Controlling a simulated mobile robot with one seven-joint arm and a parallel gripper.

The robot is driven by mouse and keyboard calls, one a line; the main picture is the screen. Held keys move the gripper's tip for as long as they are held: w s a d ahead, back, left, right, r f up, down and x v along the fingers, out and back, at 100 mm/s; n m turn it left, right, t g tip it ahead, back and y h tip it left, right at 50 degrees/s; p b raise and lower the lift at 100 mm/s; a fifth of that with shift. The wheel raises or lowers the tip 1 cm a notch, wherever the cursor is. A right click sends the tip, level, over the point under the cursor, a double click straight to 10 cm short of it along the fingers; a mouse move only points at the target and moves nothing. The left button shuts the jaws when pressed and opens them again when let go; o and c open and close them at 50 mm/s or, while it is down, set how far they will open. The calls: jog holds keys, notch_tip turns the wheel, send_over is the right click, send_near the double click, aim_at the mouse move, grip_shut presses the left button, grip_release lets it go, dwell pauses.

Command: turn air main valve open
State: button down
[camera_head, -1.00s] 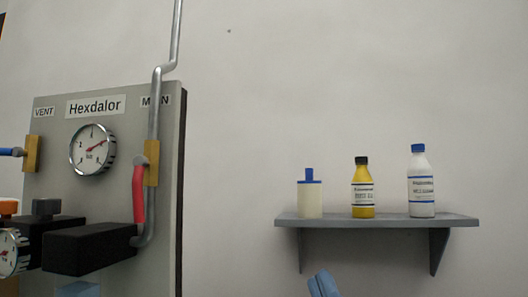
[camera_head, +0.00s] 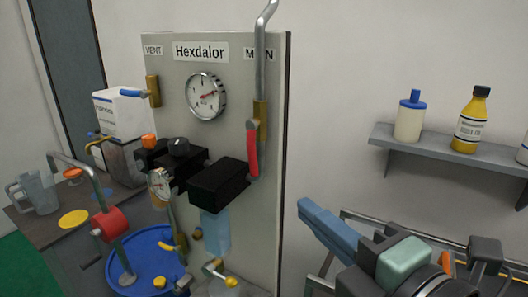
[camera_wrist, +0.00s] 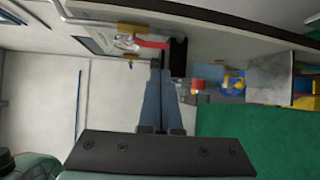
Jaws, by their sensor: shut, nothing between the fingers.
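The panel (camera_head: 234,75) carries a MAIN label at its upper right. Below it is a brass valve body (camera_head: 261,112) on a grey pipe, with a red lever (camera_head: 253,152) hanging down, roughly in line with the pipe. In the wrist view, the red lever (camera_wrist: 152,44) and brass valve (camera_wrist: 132,29) lie just beyond my fingertips. My gripper (camera_head: 303,206) is right of the panel, below the lever and apart from it in the head view. Its blue fingers (camera_wrist: 157,64) are together in the wrist view, with nothing between them.
A blue-handled valve (camera_head: 136,93) is at the panel's left, under the VENT label. A shelf (camera_head: 455,153) with bottles is at right.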

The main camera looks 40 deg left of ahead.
aim_at(255, 171)
jog(key=p+x, duration=0.7)
jog(key=x, duration=0.6)
jog(key=shift+r, duration=0.1)
jog(key=shift+w+a, duration=0.1)
jog(key=shift+a, duration=0.25)
jog(key=shift+f, duration=0.3)
jog(key=shift+a+f+b, duration=0.25)
jog(key=shift+f+b, duration=0.05)
jog(key=shift+b, duration=0.85)
jog(key=shift+a+y+b, duration=0.25)
jog(key=shift+y+b, duration=0.15)
jog(key=shift+b, duration=0.85)
jog(key=shift+m+b, duration=0.4)
jog(key=shift+b, duration=0.75)
jog(key=shift+a+y+b, duration=0.1)
jog(key=shift+y+b, duration=0.2)
jog(key=shift+b, duration=0.1)
jog(key=shift+r, duration=0.4)
